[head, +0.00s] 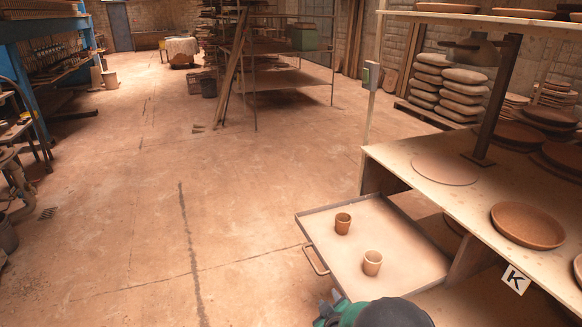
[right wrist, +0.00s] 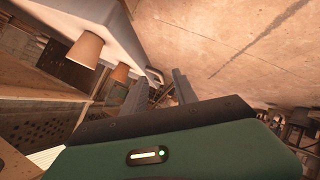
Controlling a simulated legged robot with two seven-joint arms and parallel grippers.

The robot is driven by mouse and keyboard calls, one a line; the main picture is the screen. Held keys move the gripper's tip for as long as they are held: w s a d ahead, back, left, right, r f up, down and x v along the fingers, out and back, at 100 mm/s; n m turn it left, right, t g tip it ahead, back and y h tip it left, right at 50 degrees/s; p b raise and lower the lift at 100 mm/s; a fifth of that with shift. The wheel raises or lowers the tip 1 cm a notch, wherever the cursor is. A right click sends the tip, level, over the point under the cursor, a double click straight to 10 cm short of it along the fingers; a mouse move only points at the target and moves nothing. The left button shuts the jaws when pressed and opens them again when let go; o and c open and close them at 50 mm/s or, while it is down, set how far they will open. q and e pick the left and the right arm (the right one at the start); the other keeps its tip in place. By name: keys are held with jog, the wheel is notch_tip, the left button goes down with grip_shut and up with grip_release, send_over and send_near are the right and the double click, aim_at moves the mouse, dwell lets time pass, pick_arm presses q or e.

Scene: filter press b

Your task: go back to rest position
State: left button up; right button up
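My right gripper (head: 332,297) is at the bottom edge of the head view, in front of the pulled-out drawer and mostly cut off. In the right wrist view its two dark fingers (right wrist: 160,86) are apart with nothing held between them. The drawer (head: 400,243) is a shallow pale tray with a bar handle (head: 314,261). The handle also shows just beyond the fingertips in the right wrist view (right wrist: 155,76). Two brown clay cups, one farther back (head: 342,223) and one nearer (head: 372,263), stand upright in the drawer. My left gripper is not in view.
The workbench (head: 450,185) at the right bears a flat round disc (head: 444,169), clay plates (head: 527,224) and a dark post. A K label (head: 516,279) is on its front edge. Open floor (head: 150,220) lies to the left. A rack (head: 280,80) stands behind.

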jog(key=s+d+r+m+g, duration=0.2)
jog(key=s+d+m+g, duration=0.1)
jog(key=s, duration=0.7)
jog(key=s+d+r+m+g, duration=0.1)
jog(key=s+d+m+g, duration=0.15)
jog(key=s, duration=0.65)
jog(key=s+d+r+m+g, duration=0.2)
jog(key=s+m+g, duration=0.15)
jog(key=s, duration=0.65)
notch_tip(320, 180, up, 22)
jog(key=p, duration=2.2)
jog(key=shift+w+f+n, duration=0.2)
jog(key=shift+w+n, duration=0.2)
jog(key=shift+w, duration=0.05)
